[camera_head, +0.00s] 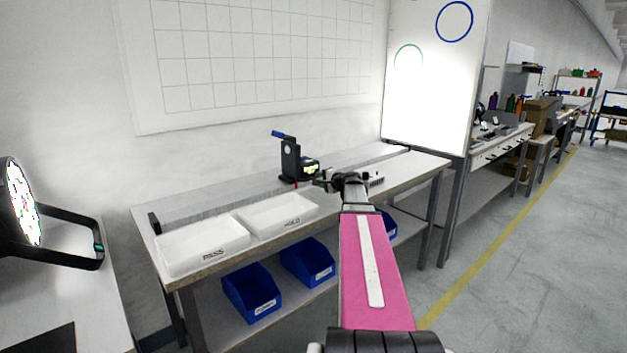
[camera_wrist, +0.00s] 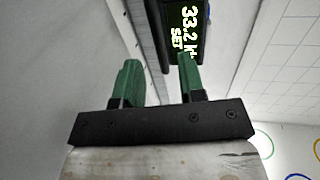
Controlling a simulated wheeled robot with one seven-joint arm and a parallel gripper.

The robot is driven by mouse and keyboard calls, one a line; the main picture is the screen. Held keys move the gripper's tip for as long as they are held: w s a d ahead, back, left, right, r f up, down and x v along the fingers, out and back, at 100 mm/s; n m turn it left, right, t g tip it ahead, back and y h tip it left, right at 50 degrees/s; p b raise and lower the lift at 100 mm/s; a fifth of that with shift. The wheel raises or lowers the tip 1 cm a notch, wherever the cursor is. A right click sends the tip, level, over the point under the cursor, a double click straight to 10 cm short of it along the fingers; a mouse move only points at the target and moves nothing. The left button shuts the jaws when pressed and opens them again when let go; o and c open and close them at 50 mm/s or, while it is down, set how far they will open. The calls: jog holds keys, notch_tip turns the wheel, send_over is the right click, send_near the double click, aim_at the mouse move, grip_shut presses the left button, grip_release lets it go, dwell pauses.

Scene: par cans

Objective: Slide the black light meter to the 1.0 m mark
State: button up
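The black light meter (camera_head: 290,158), upright with a blue lever on top and a small lit display, stands on the long rail (camera_head: 225,207) at the back of the workbench. My gripper (camera_head: 321,182) is just right of the meter, at its display side; in this view its fingers are too small to read. In the wrist view my gripper (camera_wrist: 158,64) has two green fingers spread apart. A dark upright edge of the light meter (camera_wrist: 156,30) reaches near the gap between the fingertips, with space visible on the left. The display reads about 33.2 and SET. Distance marks are not legible.
Two white trays, one labelled PASS (camera_head: 203,246) and another (camera_head: 277,214), lie on the bench before the rail. A black block (camera_head: 154,223) sits at the rail's left end. Blue bins (camera_head: 250,292) are below. A lit lamp (camera_head: 22,205) stands at far left.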

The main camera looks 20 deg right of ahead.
jog(key=shift+x, duration=2.5)
grip_shut()
